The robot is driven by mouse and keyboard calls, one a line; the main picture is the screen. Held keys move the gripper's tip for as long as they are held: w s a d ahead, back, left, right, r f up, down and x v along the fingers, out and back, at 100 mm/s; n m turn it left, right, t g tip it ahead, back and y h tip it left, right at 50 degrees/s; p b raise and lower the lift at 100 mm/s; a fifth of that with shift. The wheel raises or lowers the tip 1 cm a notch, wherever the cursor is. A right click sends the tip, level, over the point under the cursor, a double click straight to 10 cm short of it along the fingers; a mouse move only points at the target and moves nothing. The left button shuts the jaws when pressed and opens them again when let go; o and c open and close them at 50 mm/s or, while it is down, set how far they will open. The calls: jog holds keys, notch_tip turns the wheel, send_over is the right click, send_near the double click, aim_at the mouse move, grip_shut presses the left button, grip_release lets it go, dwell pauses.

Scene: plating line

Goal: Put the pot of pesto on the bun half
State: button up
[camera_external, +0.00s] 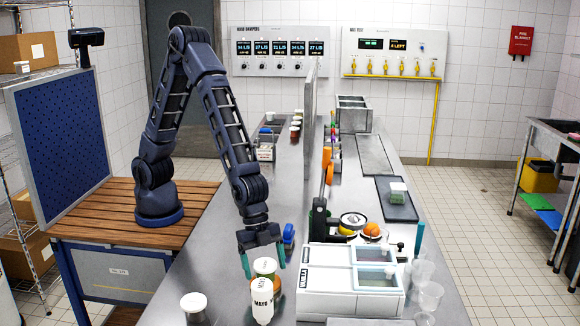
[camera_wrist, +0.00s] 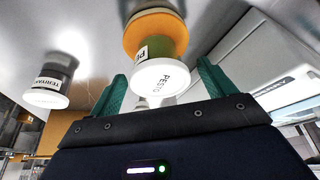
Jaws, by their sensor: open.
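In the external view the pot (camera_external: 264,266) is partly hidden behind a white mayo bottle, and only a sliver of the bun half (camera_external: 279,284) shows. My gripper (camera_external: 263,261) points down over the pot. Its teal fingers are open, one on each side of the pot; I see no clear contact. The gripper's fingers also show in the wrist view (camera_wrist: 162,77).
The mayo bottle (camera_external: 262,302) stands just in front of the pot. A teriyaki pot (camera_wrist: 48,92) stands to the left, also in the external view (camera_external: 194,308). A white lidded bin unit (camera_external: 325,290) is close on the right. Clear cups (camera_external: 428,296) stand beyond it.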

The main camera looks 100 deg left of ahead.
jog(key=v, duration=1.2)
jog(key=s+a+r+n+t+y, duration=0.15)
jog(key=a+r, duration=0.25)
jog(key=a, duration=0.4)
jog(key=s+a+r+n, duration=0.2)
jog(key=s+a+r, duration=0.1)
jog(key=a, duration=0.4)
jog(key=s+a+r+n+y, duration=0.15)
jog(key=a+r, duration=0.25)
jog(key=a, duration=0.4)
jog(key=s+a+r+n, duration=0.2)
jog(key=s+a+n, duration=0.4)
jog(key=s+a, duration=1.1)
jog(key=shift+s+a+r+t+y, duration=0.2)
jog(key=shift+s+a+t+y, duration=0.15)
jog(key=shift+s, duration=0.65)
